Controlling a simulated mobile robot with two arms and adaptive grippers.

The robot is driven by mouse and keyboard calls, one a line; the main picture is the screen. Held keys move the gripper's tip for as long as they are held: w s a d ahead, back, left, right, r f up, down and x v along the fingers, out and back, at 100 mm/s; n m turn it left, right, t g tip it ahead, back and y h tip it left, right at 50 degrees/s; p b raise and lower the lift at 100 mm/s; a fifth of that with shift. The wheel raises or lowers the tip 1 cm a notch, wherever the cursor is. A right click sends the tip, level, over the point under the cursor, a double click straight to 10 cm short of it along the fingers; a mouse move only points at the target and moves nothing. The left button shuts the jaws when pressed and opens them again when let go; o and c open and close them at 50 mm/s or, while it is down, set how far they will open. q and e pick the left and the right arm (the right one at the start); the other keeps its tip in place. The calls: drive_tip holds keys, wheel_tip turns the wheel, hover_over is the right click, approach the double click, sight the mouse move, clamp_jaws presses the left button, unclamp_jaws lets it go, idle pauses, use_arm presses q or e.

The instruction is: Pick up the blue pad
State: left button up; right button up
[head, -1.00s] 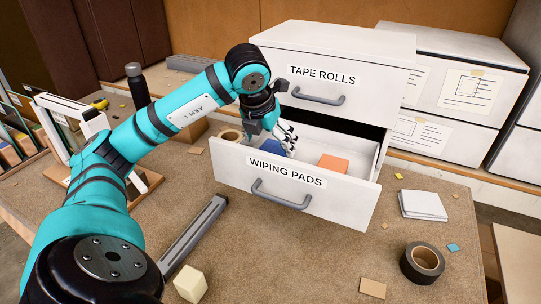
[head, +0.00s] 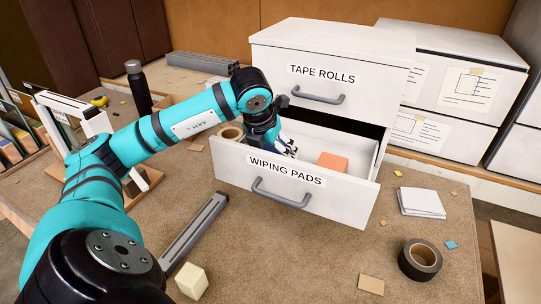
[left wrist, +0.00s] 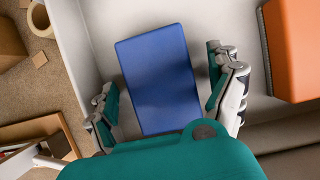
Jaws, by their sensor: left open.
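The blue pad (left wrist: 160,80) lies flat in the open drawer labelled "WIPING PADS" (head: 300,187); it shows in the left wrist view and is hidden behind my arm and the drawer front in the head view. My left gripper (head: 286,148) reaches down into the drawer. In the left wrist view its open fingers (left wrist: 165,98) stand on either side of the blue pad's near half, with a gap on each side. An orange pad (head: 333,161) lies to the right in the same drawer. My right gripper is in neither view.
The closed "TAPE ROLLS" drawer (head: 322,75) sits above the open drawer. A tan tape roll (head: 231,133) is left of the drawer. A black tape roll (head: 420,259), white papers (head: 422,203) and a pale cube (head: 192,281) lie on the bench.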

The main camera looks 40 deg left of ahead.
use_arm(q)
drive_tip(key=shift+f, duration=0.1)
idle(0.4)
drive_tip(key=shift+s, duration=0.1)
drive_tip(key=c, duration=1.3)
